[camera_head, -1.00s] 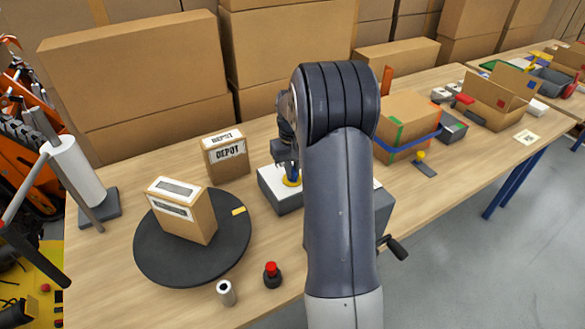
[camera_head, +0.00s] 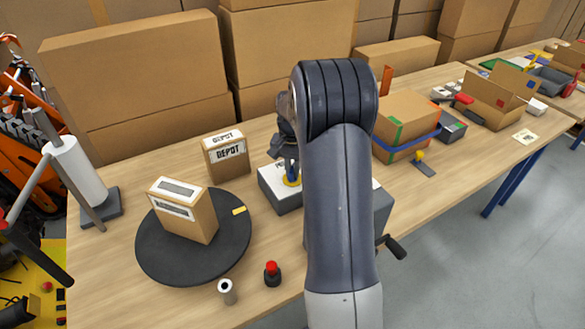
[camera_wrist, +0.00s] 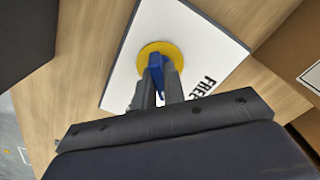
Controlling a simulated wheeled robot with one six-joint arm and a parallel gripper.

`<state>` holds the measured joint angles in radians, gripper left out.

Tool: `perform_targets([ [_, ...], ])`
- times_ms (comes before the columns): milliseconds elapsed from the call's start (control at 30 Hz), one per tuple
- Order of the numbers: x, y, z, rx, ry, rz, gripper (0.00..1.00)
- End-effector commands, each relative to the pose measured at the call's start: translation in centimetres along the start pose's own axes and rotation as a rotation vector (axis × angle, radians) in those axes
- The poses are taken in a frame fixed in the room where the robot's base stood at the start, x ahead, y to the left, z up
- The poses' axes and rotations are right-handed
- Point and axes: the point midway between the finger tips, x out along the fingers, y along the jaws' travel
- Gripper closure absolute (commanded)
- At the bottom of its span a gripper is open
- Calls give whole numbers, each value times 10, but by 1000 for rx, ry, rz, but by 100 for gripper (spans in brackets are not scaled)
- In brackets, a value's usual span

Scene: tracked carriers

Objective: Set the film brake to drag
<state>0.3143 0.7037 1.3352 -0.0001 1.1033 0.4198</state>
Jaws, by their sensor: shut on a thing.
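The film brake is a grey box with a white top (camera_head: 266,181). In the wrist view its white plate (camera_wrist: 195,35) bears a yellow disc, a blue lever (camera_wrist: 156,66) and the printed word "FREE", partly cut off. Other lettering on the plate is hidden behind my fingers. My gripper (camera_wrist: 158,82) is shut on the blue lever, above the yellow disc. In the head view my gripper (camera_head: 289,170) is over the box, and my arm hides the box's right part.
A black turntable (camera_head: 160,265) with a carton (camera_head: 195,215) stands to the left. A red button (camera_head: 272,268) and a small roll (camera_head: 227,290) lie in front. A film roll (camera_head: 75,170) stands far left.

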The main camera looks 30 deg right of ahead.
Motion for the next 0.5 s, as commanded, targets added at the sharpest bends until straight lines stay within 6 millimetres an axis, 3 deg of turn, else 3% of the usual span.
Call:
perform_targets([
  [467, -1, 0, -1, 18, 2, -1, 100],
  [500, -1, 0, -1, 18, 3, -1, 88],
])
